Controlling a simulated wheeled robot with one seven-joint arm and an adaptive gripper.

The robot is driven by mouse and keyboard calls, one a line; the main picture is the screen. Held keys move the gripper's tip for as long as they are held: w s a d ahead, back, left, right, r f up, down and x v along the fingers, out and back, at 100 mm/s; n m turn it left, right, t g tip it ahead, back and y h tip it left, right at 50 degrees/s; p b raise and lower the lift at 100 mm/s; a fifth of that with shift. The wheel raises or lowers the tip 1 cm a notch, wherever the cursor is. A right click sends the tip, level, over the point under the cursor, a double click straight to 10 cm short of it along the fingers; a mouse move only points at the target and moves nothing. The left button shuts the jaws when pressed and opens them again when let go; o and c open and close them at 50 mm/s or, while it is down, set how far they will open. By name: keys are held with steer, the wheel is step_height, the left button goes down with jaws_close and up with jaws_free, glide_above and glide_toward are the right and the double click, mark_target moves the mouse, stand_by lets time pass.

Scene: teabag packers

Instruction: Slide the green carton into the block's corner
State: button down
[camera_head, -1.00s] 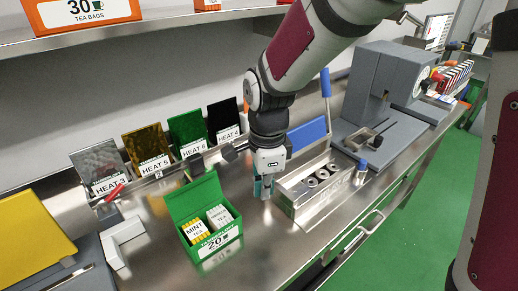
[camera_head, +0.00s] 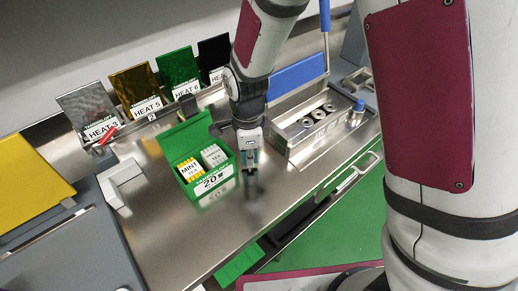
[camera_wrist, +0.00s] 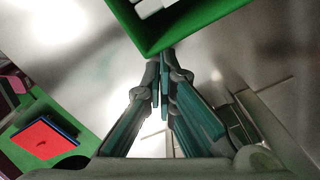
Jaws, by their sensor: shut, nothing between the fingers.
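The green carton (camera_head: 184,137) stands on the steel bench with its lid open. It holds mint tea and another tea, and its front label reads 20. The pale L-shaped block (camera_head: 122,183) lies to its left, with a strip of bare bench between them. My gripper (camera_head: 249,171) is shut and empty, pointing down just right of the carton's front right end. In the wrist view the shut fingertips (camera_wrist: 164,57) are close to the carton's green wall (camera_wrist: 190,30). I cannot tell whether they touch it.
Heat sample plates (camera_head: 178,77) stand in a row behind the carton. A red-handled tool (camera_head: 105,137) lies behind the block. A steel fixture with round holes (camera_head: 303,135) is to the right of my gripper. The bench in front of the carton is clear.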

mark_target(181, 166)
steer(key=shift+a, duration=0.65)
steer(key=shift+a, duration=0.1)
steer(key=a+p, duration=0.1)
steer(key=a, duration=0.4)
steer(key=a+p, duration=0.2)
steer(key=a, duration=0.3)
steer(key=s+a+p, duration=0.1)
steer(key=a, duration=0.5)
steer(key=shift+d, duration=0.15)
